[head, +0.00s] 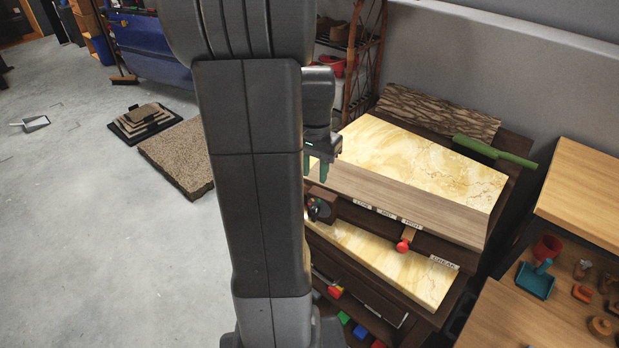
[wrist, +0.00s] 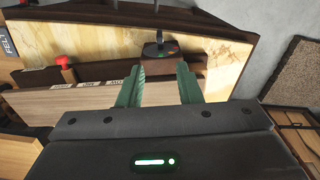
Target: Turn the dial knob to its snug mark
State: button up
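The dial knob (head: 319,209) is dark, with small coloured marks around it, on the dark front of the wooden stand, beside my arm. In the wrist view the dial knob (wrist: 159,46) lies just beyond the fingertips, near the middle, with green, orange and red marks on its dark base. I cannot tell which mark is snug or where the pointer stands. My gripper (head: 317,178) hangs above and a little behind the dial in the head view. In the wrist view its green fingers (wrist: 160,67) are apart with nothing between them, not touching the dial.
A slider with a red knob (head: 403,245) sits right of the dial, below small labels on a wooden board (head: 400,200). A wooden workbench (head: 580,200) stands at right. Floor at left is mostly open.

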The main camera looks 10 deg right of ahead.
aim_at(314, 208)
notch_tip(314, 208, down, 14)
jog(key=shift+r+b, duration=0.15)
jog(key=shift+b, duration=0.45)
jog(key=shift+c, duration=0.2)
grip_shut()
